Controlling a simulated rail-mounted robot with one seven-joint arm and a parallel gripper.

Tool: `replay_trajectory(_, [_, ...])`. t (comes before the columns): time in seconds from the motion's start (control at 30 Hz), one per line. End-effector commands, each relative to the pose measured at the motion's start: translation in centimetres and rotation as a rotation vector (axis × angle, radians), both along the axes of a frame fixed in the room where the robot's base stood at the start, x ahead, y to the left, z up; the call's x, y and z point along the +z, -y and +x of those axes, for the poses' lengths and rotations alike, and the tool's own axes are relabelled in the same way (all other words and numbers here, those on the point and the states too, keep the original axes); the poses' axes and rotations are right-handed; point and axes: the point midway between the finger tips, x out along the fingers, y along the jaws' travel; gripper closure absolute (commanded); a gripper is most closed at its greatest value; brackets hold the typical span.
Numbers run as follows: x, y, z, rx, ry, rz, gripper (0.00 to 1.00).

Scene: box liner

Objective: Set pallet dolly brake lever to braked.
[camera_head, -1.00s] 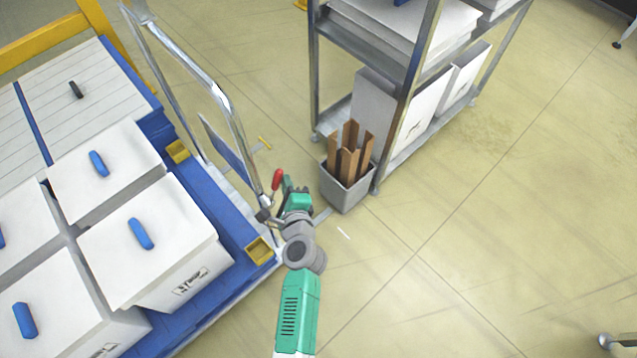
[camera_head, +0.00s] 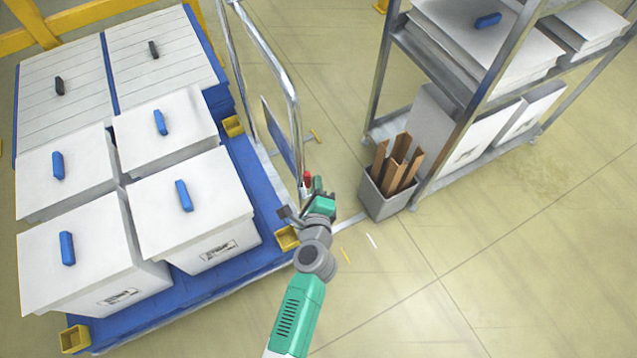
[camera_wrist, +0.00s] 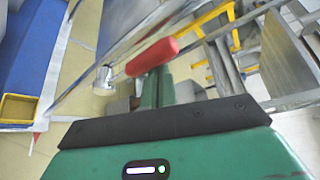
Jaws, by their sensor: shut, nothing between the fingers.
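The brake lever has a red grip (camera_head: 307,176), which shows beside the foot of the dolly's metal push frame (camera_head: 292,108). In the wrist view the red grip (camera_wrist: 152,57) lies tilted across the picture, just beyond my green fingers. My gripper (camera_head: 317,186) is shut and empty, right next to the lever; it also shows in the wrist view (camera_wrist: 157,86). The fingers look very close to the grip, but I cannot tell whether they touch it. The lever's pivot is partly hidden by my gripper.
A blue pallet (camera_head: 262,212) with white lidded boxes (camera_head: 195,205) stands left of my arm. A grey bin (camera_head: 384,200) with brown strips stands close on the right, before a metal shelf rack (camera_head: 470,120). The floor at the lower right is clear.

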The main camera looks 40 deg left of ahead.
Motion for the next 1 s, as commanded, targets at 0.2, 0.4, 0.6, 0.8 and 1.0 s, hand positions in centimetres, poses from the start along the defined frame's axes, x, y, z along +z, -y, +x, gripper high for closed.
replay_trajectory(0.2, [0.0, -0.2, -0.1, 0.006, -0.001, 0.001, 1.0])
replay_trajectory(0.4, [-0.1, 0.1, 0.5, 0.005, 0.001, 0.001, 1.0])
replay_trajectory(0.6, [-0.2, 2.3, 3.8, 0.001, 0.003, 0.0, 1.0])
replay_trajectory(0.8, [0.3, 5.3, -0.9, 0.0, -0.003, 0.0, 1.0])
replay_trajectory(1.0, [0.1, 7.3, -3.5, 0.001, -0.001, 0.001, 1.0])
